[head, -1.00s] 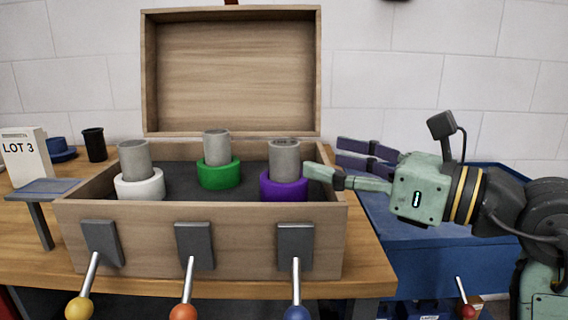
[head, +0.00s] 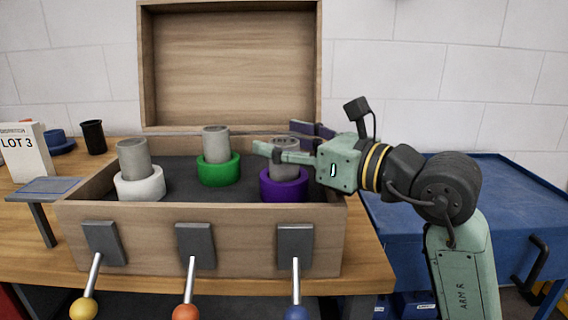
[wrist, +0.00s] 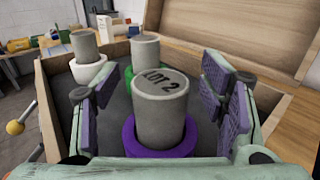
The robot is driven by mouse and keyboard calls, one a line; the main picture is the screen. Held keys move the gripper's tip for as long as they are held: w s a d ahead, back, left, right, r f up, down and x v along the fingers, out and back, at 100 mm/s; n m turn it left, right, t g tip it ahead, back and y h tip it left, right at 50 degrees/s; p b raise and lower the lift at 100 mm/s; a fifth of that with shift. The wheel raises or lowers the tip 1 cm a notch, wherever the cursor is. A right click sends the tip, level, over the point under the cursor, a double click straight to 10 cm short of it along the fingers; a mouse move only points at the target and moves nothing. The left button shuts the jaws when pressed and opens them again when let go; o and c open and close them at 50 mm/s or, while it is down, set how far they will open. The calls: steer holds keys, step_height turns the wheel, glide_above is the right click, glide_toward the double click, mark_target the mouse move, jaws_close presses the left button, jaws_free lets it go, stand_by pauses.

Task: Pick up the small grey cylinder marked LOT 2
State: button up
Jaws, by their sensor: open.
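The small grey cylinder marked LOT 2 (wrist: 160,110) stands upright in a purple ring (wrist: 178,150) inside the wooden box. In the head view the cylinder (head: 285,167) is partly hidden behind my gripper's near finger. My gripper (head: 283,142) is open, with its fingers pointing left over the purple ring (head: 284,187). In the wrist view, my gripper's purple-padded fingers (wrist: 155,95) stand on either side of the cylinder, with a gap visible on both sides. The marking shows on the cylinder's top.
Two other grey cylinders stand in a green ring (head: 218,172) and a white ring (head: 140,184), to the left. The wooden box (head: 200,232) has its lid (head: 230,65) raised behind. Levers with coloured knobs stick out in front. A LOT 3 card (head: 24,152) stands at left.

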steer(key=shift+w+a, duration=0.1)
jaws_close()
stand_by(0.8)
